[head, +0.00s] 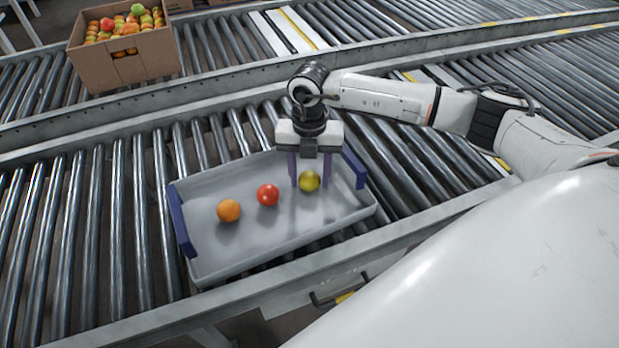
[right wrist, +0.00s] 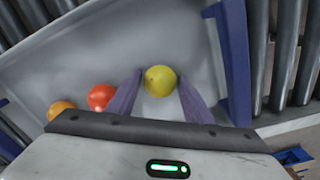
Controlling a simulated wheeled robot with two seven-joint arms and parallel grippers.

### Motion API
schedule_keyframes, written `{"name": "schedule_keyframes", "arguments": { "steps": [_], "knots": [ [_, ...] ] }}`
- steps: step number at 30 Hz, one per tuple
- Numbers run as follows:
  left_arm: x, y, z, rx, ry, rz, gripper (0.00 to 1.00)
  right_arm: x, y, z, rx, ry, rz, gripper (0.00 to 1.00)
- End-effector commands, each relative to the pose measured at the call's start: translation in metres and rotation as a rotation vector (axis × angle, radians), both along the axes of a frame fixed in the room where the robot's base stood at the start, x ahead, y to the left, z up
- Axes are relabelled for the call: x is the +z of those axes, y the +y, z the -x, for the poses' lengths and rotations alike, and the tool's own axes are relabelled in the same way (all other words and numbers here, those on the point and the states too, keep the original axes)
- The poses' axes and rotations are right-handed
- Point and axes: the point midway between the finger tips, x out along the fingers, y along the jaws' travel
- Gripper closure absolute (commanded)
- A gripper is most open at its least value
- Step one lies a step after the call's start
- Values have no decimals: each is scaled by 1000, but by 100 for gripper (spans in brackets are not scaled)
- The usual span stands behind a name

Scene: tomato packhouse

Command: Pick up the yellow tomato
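The yellow tomato (head: 309,181) lies in the grey tray (head: 240,255), toward its right end. My right gripper (head: 306,178) is over the tray, pointing down, with its purple fingers at the yellow tomato. In the right wrist view the yellow tomato (right wrist: 160,80) sits between the tips of the open right gripper (right wrist: 157,98), with a small gap on the left and the right finger close to it. A red tomato (head: 268,195) and an orange tomato (head: 228,210) lie in the tray to the left. My left gripper is not in view.
The tray has blue handles (head: 181,222) at its ends and stands on a roller conveyor (head: 110,215). A cardboard box (head: 128,58) full of mixed tomatoes stands on the far conveyor at the upper left. The tray floor in front of the tomatoes is clear.

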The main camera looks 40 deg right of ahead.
Motion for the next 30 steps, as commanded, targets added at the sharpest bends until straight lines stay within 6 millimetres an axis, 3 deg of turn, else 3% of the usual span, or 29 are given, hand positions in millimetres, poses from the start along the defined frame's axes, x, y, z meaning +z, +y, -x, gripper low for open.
{"name": "schedule_keyframes", "arguments": {
  "steps": [3, 14, 24, 30],
  "knots": [
    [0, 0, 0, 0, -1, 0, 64, 0, 0, 0, 0, 0, 0, 71],
    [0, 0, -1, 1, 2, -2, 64, 7, 0, -1, 0, -2, -1, 71],
    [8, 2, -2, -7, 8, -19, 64, 71, 0, -1, 0, -4, 0, 71],
    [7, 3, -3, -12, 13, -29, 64, 97, 2, 0, 35, -1, -2, 71]
  ]
}}
